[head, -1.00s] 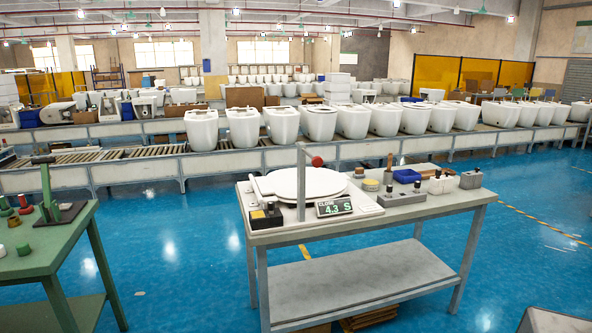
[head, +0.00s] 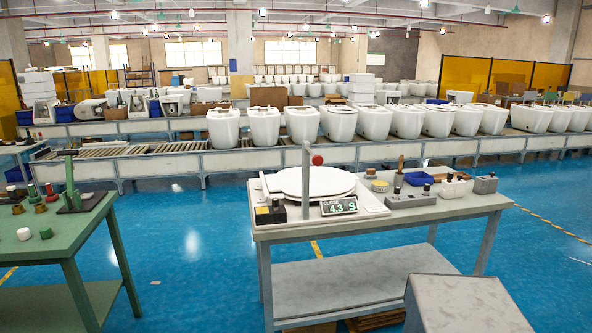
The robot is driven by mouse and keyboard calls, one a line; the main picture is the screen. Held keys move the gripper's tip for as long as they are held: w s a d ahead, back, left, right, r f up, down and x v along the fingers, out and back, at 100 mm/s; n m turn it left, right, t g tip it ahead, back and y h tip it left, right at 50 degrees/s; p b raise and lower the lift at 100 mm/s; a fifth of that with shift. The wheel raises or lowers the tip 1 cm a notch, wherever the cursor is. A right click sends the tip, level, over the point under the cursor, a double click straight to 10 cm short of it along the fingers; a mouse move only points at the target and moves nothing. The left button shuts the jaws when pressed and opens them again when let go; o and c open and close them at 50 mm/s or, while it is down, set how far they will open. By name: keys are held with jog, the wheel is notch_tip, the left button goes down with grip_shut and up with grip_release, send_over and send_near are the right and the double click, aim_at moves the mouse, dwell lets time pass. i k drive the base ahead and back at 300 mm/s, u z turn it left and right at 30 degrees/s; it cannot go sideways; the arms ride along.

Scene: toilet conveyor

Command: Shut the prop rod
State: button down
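A grey upright rod (head: 306,180) stands at the front left of the grey workbench, in front of a round white lid-like disc (head: 328,183). It looks to be the prop rod. A red ball (head: 318,160) shows just right of its upper part; I cannot tell how the two are joined. The disc lies flat on a pale board. A small display (head: 338,206) right of the rod's foot reads "CLOSE 4.3 S". My gripper is not in view.
The workbench (head: 400,212) also carries a black-topped box (head: 269,214), a blue tray (head: 418,178) and grey blocks. A green table (head: 45,240) stands at left. A grey box-shaped thing (head: 465,303) fills the near right. Blue floor is clear between the tables.

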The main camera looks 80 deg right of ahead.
aim_at(317, 160)
jog(key=u, duration=0.2)
jog(key=i, duration=0.85)
jog(key=u, duration=1.1)
jog(key=k, duration=0.15)
jog(key=z, duration=3.1)
